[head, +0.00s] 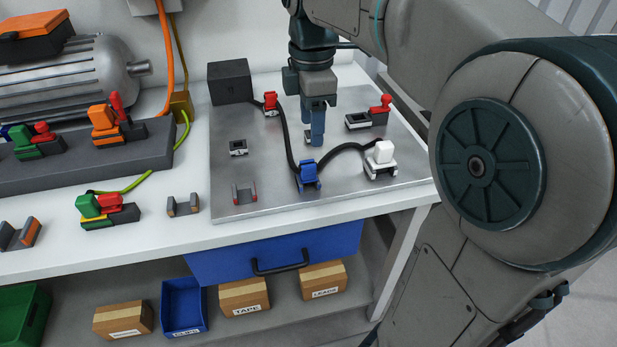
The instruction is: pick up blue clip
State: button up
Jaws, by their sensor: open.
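The blue clip (307,177) sits on the grey metal plate (345,188), near its front middle, with black cable meeting it. My gripper (316,140) points down over the plate, behind and slightly right of the blue clip. It is open and appears empty. Its fingers overlap closely from this angle, so the gap between them is hard to see. The fingertips look apart from the blue clip; their exact height above the plate cannot be told.
A white clip (380,158) stands right of the blue one, joined by black cable (340,150). Red clips (270,100) and a black block (230,82) are farther back. Empty holders (244,194) stand left. My arm fills the right side.

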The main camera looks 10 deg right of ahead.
aim_at(308, 163)
notch_tip(308, 163, down, 7)
jog(key=shift+r+b, duration=0.1)
jog(key=shift+b, duration=0.4)
jog(key=f, duration=0.4)
jog(key=shift+a+f+b, duration=0.1)
jog(key=shift+a+b, duration=0.25)
jog(key=shift+a, duration=0.05)
jog(key=shift+f, duration=0.55)
grip_shut()
